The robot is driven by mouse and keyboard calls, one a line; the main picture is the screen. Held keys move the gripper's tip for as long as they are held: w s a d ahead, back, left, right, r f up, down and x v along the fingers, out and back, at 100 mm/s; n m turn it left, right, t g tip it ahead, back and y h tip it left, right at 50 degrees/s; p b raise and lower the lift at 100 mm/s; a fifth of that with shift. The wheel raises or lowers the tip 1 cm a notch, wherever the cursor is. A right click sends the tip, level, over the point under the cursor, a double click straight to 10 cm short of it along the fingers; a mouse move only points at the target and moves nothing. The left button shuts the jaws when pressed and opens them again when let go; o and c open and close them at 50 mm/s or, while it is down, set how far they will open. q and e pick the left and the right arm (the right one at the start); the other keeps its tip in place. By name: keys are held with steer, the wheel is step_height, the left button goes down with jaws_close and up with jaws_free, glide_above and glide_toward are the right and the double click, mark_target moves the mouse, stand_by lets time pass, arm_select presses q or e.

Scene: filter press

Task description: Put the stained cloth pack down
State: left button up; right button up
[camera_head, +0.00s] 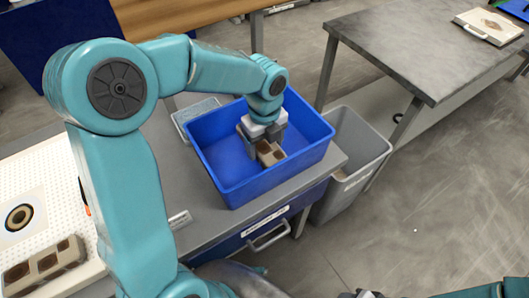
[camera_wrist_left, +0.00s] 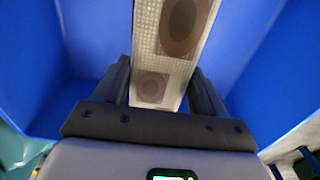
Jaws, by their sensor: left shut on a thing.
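The stained cloth pack (camera_head: 270,154) is a beige block with brown spots, inside the blue bin (camera_head: 226,185). My left gripper (camera_head: 262,140) reaches down into the bin and is shut on the pack. In the left wrist view the pack (camera_wrist_left: 175,55) runs up from between the two dark fingers (camera_wrist_left: 160,95), with brown oval stains on its face. Blue bin walls surround it there. I cannot tell whether the pack touches the bin floor. Of my right arm, only teal and dark parts show at the bottom edge of the head view; its fingers are not clear.
The bin stands on a grey bench (camera_head: 180,200) with a drawer. A grey waste bin (camera_head: 355,150) stands to its right. A similar spotted block (camera_head: 45,265) lies at the lower left by a perforated white plate (camera_head: 45,170). A grey table (camera_head: 420,55) holds another pale piece (camera_head: 490,25).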

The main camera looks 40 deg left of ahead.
mark_target(265, 143)
arm_select(q)
steer(key=shift+f, duration=2)
steer(key=shift+b, duration=0.3)
steer(key=shift+f, duration=0.2)
steer(key=o, duration=1.1)
steer(key=shift+r, duration=0.1)
steer(key=shift+r, duration=0.2)
step_height(265, 143, up, 12)
steer(key=shift+f+p, duration=0.1)
steer(key=shift+p, duration=0.75)
